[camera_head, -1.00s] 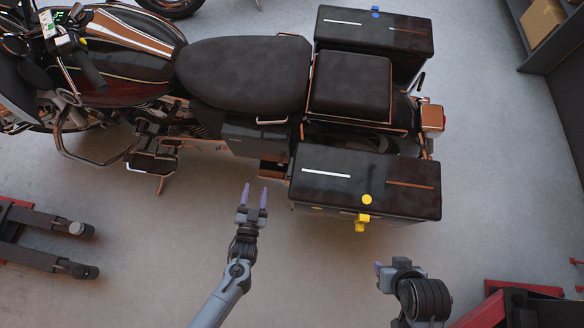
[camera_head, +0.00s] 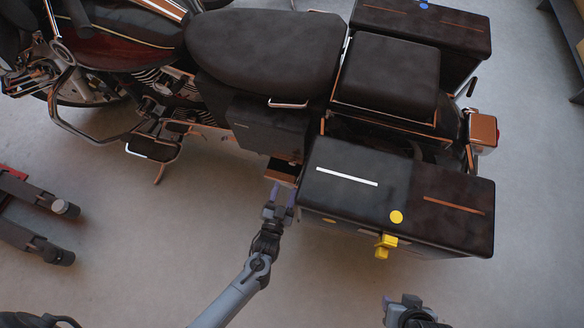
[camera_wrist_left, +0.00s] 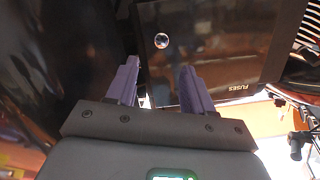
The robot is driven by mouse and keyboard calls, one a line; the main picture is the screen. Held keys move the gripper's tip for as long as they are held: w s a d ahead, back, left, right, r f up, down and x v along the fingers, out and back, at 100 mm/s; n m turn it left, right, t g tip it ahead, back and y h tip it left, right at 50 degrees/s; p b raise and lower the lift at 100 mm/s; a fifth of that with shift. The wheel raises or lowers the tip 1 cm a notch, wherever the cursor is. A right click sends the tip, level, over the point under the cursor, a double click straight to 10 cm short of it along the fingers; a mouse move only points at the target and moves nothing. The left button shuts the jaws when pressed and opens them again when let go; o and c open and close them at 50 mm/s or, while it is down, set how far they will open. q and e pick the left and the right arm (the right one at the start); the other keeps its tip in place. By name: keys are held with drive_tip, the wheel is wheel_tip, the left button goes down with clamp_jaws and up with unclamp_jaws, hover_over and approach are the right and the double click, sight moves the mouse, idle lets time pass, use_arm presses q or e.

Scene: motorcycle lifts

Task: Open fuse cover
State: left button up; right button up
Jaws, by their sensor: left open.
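The fuse cover (camera_wrist_left: 212,45) is a glossy dark panel marked "FUSES" in the left wrist view, with a round silver fastener (camera_wrist_left: 161,40) near its upper left. It looks closed. In the head view I cannot clearly make out the cover; a dark side box (camera_head: 267,130) sits below the seat. My left gripper (camera_head: 283,193) is open and empty, beside the gap between that box and the near side case. In the left wrist view its purple fingers (camera_wrist_left: 158,75) point at the panel's lower left; contact cannot be told. My right gripper (camera_head: 400,302) is low in the head view, its jaws unclear.
The near side case (camera_head: 335,205), with a yellow latch (camera_head: 385,243), stands right of my left gripper. The seat (camera_head: 262,55) overhangs above. A footrest (camera_head: 152,148) juts out at left. Lift arms (camera_head: 35,205) lie at far left. The floor in front is clear.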

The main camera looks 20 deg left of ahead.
sight(292, 164)
use_arm(q)
drive_tip(key=shift+w+a+b, duration=0.2)
drive_tip(key=shift+w+b, duration=0.5)
drive_tip(key=shift+w, duration=0.95)
drive_tip(key=shift+w+a+b, duration=0.2)
drive_tip(key=shift+w+b, duration=0.45)
drive_tip(key=shift+w, duration=1.05)
drive_tip(key=shift+w+a+b, duration=0.2)
drive_tip(key=shift+w+b, duration=0.5)
drive_tip(key=shift+w, duration=0.95)
drive_tip(key=shift+c, duration=0.2)
clamp_jaws()
